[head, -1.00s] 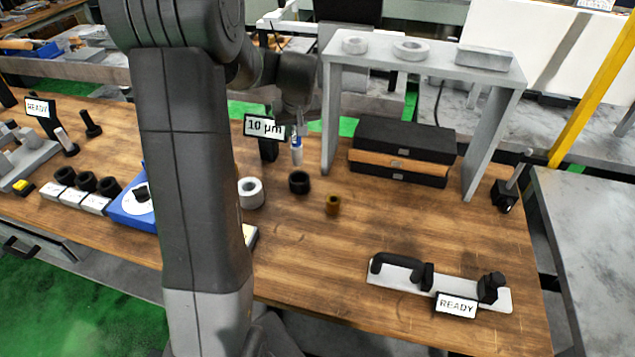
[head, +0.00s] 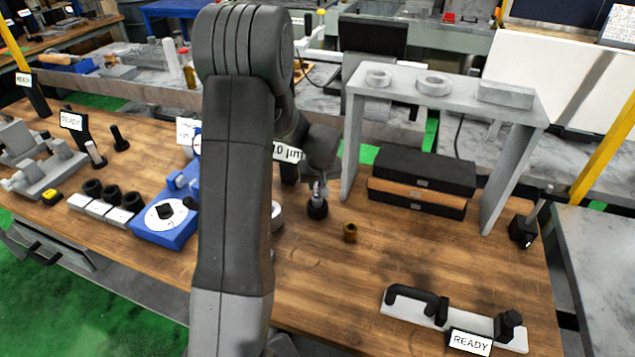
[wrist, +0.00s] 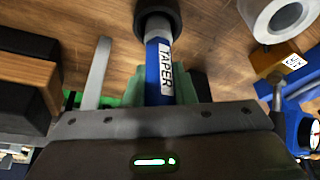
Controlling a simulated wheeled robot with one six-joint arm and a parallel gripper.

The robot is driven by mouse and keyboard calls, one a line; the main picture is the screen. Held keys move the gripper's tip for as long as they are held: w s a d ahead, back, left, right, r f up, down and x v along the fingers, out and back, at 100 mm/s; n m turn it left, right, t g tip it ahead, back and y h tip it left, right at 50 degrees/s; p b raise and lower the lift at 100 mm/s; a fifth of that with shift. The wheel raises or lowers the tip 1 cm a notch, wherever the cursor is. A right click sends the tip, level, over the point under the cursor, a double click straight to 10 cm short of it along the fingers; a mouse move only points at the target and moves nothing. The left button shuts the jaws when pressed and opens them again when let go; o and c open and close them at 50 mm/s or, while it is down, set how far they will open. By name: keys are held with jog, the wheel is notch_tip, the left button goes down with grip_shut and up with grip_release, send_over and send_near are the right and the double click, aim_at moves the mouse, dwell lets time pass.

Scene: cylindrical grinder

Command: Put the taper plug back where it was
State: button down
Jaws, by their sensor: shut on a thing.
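The taper plug (wrist: 158,68) has a blue handle with a TAPER label and a pale band at its lower end. My gripper (wrist: 163,88) is shut on the handle, with green pads on both sides. In the wrist view the plug's far end meets a black round holder (wrist: 158,12), and its tip is hidden there. I cannot tell how deep it sits. In the head view my gripper (head: 319,184) is right above the black holder (head: 317,209) on the wooden bench, and the plug looks about upright.
A brass bush (head: 350,232) stands right of the holder, and a white ring (head: 277,215) stands left, partly behind my arm. A READY snap gauge (head: 455,320) lies front right.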

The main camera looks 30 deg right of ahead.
jog(key=shift+f, duration=0.1)
jog(key=c, duration=1.2)
grip_release()
jog(key=shift+r, duration=0.25)
jog(key=b+v, duration=0.1)
jog(key=v, duration=1)
jog(key=shift+s+r+b, duration=0.2)
jog(key=shift+r+b, duration=0.1)
jog(key=shift+b, duration=0.1)
jog(key=shift+a, duration=0.1)
jog(key=p+x, duration=0.1)
jog(key=x, duration=1.1)
jog(key=shift+f, duration=0.15)
jog(key=shift+p, duration=0.4)
